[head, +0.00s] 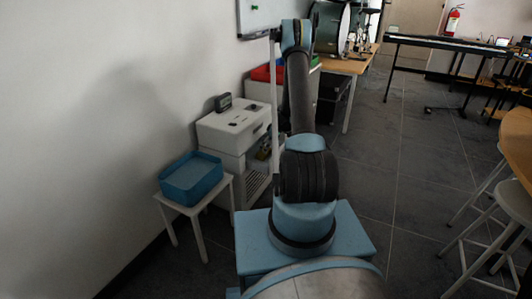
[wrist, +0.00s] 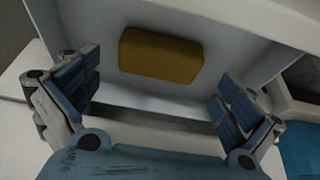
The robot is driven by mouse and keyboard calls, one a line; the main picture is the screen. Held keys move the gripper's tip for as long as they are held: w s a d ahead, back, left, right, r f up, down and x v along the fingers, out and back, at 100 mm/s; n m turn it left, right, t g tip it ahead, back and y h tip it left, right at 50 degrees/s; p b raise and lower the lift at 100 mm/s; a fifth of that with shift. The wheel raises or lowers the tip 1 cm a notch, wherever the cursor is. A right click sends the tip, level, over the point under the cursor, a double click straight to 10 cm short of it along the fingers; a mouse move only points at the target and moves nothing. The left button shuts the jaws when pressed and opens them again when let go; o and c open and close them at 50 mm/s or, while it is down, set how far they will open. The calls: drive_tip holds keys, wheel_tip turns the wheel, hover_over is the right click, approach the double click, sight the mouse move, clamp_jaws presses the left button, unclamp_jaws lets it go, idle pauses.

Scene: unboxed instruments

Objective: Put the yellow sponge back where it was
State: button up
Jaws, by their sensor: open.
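The yellow sponge (wrist: 161,56) lies in a white, open box-like space (wrist: 260,60) in the wrist view, against its pale floor. My gripper (wrist: 158,84) is open, with one blue-padded finger on each side of the picture. The sponge shows between and beyond the fingers, apart from both, and nothing is held. I cannot tell how far above the sponge the fingers are. In the head view the sponge is not visible, and my arm hides the gripper.
In the head view, a blue tray (head: 191,181) stands on a white stool (head: 197,219) by the wall. Behind it is a white cabinet (head: 225,130) with a small dark device (head: 223,102) on top. A wooden table and white stools stand at right. Grey floor between is clear.

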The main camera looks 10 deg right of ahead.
drive_tip(key=s+r+m+h, duration=0.1)
drive_tip(key=s+r, duration=0.4)
drive_tip(key=r, duration=0.6)
drive_tip(key=s+r+m, duration=0.1)
drive_tip(key=s+r, duration=0.4)
drive_tip(key=r, duration=0.6)
drive_tip(key=s+a+r+m, duration=0.2)
drive_tip(key=s+r+m, duration=0.1)
drive_tip(key=s+r, duration=1)
drive_tip(key=s+r+m+h, duration=0.1)
drive_tip(key=s+m+h, duration=0.1)
drive_tip(key=s, duration=1.5)
drive_tip(key=s+f+m, duration=0.1)
drive_tip(key=s+f, duration=0.1)
drive_tip(key=s, duration=0.5)
drive_tip(key=s+f+m, duration=0.2)
drive_tip(key=s+f, duration=0.1)
drive_tip(key=s, duration=0.5)
drive_tip(key=shift+s+d+m+g+h, duration=0.2)
drive_tip(key=shift+m+g+h, duration=0.1)
drive_tip(key=shift+h, duration=0.1)
drive_tip(key=shift+f, duration=0.1)
drive_tip(key=shift+w+f, duration=0.2)
drive_tip(key=shift+w, duration=0.25)
